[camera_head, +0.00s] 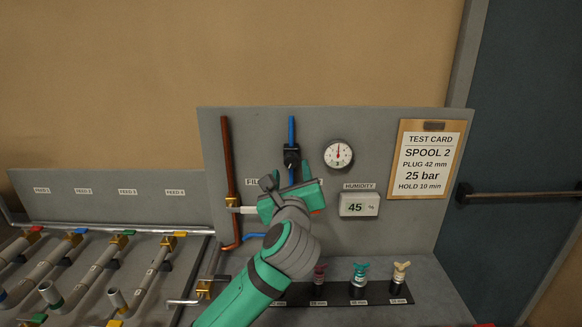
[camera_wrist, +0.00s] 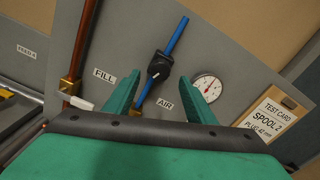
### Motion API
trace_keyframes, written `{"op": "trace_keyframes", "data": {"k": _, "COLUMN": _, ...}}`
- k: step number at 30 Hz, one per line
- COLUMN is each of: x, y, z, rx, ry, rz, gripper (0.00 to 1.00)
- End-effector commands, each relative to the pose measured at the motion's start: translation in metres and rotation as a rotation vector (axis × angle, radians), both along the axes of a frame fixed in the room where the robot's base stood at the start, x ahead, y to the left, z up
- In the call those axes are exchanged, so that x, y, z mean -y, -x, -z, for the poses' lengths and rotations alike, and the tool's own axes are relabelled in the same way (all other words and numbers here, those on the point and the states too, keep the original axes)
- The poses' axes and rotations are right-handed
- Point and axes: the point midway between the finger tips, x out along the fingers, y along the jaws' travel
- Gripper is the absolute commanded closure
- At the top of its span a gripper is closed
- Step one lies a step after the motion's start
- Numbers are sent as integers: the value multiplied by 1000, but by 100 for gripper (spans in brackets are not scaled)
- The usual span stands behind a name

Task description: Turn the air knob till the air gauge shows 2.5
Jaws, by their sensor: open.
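The black air knob (camera_head: 291,158) sits on the vertical blue pipe on the grey panel. It also shows in the wrist view (camera_wrist: 159,68), with a white mark on its face. The round white air gauge (camera_head: 338,154) is to its right; its red needle points about straight up, and the numbers are too small to read. The gauge also shows in the wrist view (camera_wrist: 207,84). My gripper (camera_head: 290,188) is in front of the panel, just below the knob in the picture. In the wrist view its green fingers (camera_wrist: 158,98) are spread and empty, with the knob beyond them.
A copper pipe (camera_head: 228,170) with a white-handled valve runs left of the knob. A humidity display (camera_head: 359,205) reads 45 below the gauge. A test card (camera_head: 428,160) hangs at right. Several plugs (camera_head: 359,277) stand on the bench below. Pipes (camera_head: 90,260) fill the left.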

Motion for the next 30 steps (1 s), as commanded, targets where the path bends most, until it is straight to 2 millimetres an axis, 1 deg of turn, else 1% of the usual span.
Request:
{"op": "trace_keyframes", "data": {"k": 1, "x": 0, "y": 10, "z": 0, "rx": 2, "ry": 0, "rz": 2, "gripper": 50}}
{"op": "trace_keyframes", "data": {"k": 3, "x": 0, "y": 22, "z": 0, "rx": 1, "ry": 0, "rz": 1, "gripper": 50}}
{"op": "trace_keyframes", "data": {"k": 6, "x": 0, "y": 35, "z": 0, "rx": 0, "ry": 0, "rz": 1, "gripper": 50}}
{"op": "trace_keyframes", "data": {"k": 9, "x": 0, "y": 44, "z": 0, "rx": -1, "ry": 0, "rz": 1, "gripper": 50}}
{"op": "trace_keyframes", "data": {"k": 13, "x": 0, "y": 49, "z": 0, "rx": -1, "ry": 0, "rz": 0, "gripper": 50}}
{"op": "trace_keyframes", "data": {"k": 23, "x": 1, "y": 50, "z": -1, "rx": 2, "ry": 9, "rz": 2, "gripper": 50}}
{"op": "trace_keyframes", "data": {"k": 26, "x": 7, "y": 50, "z": -9, "rx": 16, "ry": 86, "rz": 10, "gripper": 50}}
{"op": "trace_keyframes", "data": {"k": 29, "x": 16, "y": 52, "z": -29, "rx": 47, "ry": 270, "rz": 28, "gripper": 50}}
{"op": "trace_keyframes", "data": {"k": 30, "x": 20, "y": 53, "z": -37, "rx": 59, "ry": 372, "rz": 39, "gripper": 50}}
